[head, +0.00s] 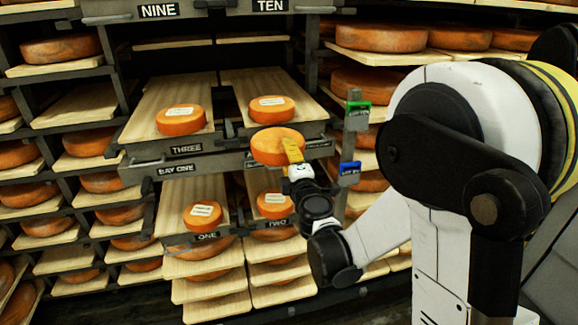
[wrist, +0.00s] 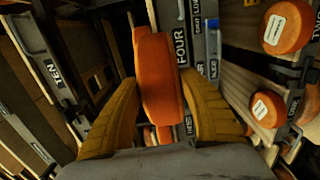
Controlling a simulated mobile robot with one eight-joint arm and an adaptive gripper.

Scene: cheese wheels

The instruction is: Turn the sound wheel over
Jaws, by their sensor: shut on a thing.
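My gripper (head: 292,150) is shut on an orange cheese wheel (head: 278,147), its yellow fingers on the rim. The held wheel is off the boards, in front of the upper right bay, and shows no label on the side seen. In the wrist view the wheel (wrist: 158,75) stands edge-on between the two yellow fingers (wrist: 160,110). Labelled wheels rest on board THREE (head: 180,121), the board to its right (head: 272,109), board ONE (head: 202,216) and board TWO (head: 274,205). I cannot tell from the pictures which wheel is the sound one.
Racks of wooden boards with many wheels surround the bays. A dark post with a green clip (head: 358,105) and a blue clip (head: 349,168) stands close to the right of the held wheel. The shelf front with the THREE sign (head: 187,150) lies just left of it.

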